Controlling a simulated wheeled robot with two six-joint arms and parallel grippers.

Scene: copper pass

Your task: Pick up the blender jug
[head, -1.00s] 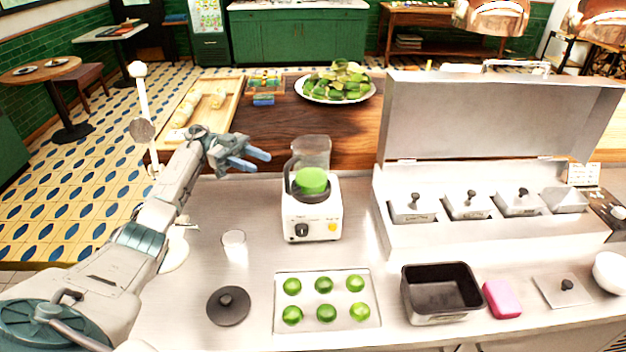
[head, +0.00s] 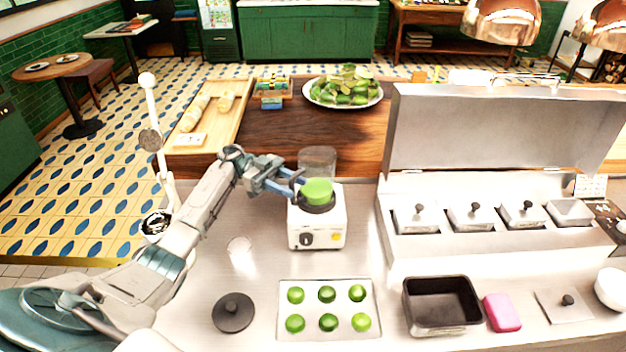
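The blender jug (head: 317,162) is clear with a dark handle on its left side. It stands upright on the white blender base (head: 316,230) in the middle of the head view, with something bright green showing in its lower part. My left gripper (head: 288,181) is at the jug's left side, its blue fingertips at the handle. The fingers look spread apart; whether the handle lies between them or just beside them I cannot tell. My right gripper is not in view.
A small glass (head: 240,250) and a dark round lid (head: 233,312) stand left of and in front of the blender. A tray (head: 343,325) of limes lies in front. A steel box with a raised lid (head: 470,130) is close on the right. A wooden counter (head: 340,120) lies behind.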

